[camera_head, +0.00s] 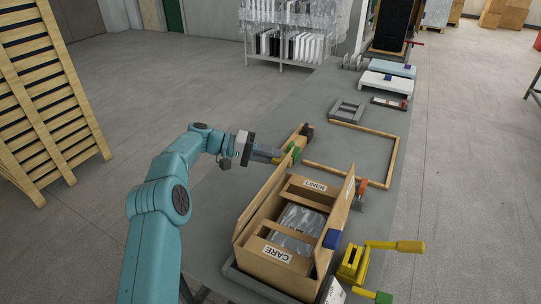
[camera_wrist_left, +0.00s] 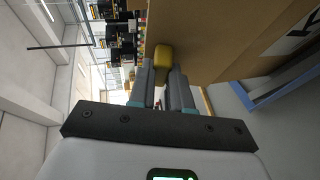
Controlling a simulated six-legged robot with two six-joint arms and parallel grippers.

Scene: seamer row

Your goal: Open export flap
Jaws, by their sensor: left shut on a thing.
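An open cardboard box (camera_head: 262,262) stands on the grey bench, with end flaps marked LINER (camera_head: 315,186) and CARE (camera_head: 277,254). A grey wrapped item (camera_head: 299,223) lies inside. The long left flap (camera_head: 262,203) stands up, and the right flap (camera_head: 340,212) is also raised. My left gripper (camera_head: 276,156) is at the far end of the left flap. In the left wrist view, its fingers (camera_wrist_left: 165,82) are shut on a yellow tab (camera_wrist_left: 163,54) beside the cardboard panel (camera_wrist_left: 225,40). A green piece (camera_head: 294,151) is by the fingertips. My right gripper is not in view.
A yellow crank tool (camera_head: 352,262) stands right of the box. A wooden frame (camera_head: 390,160), a grey frame (camera_head: 346,110) and white packs (camera_head: 384,84) lie farther along the bench. Open floor lies between pallets and bench.

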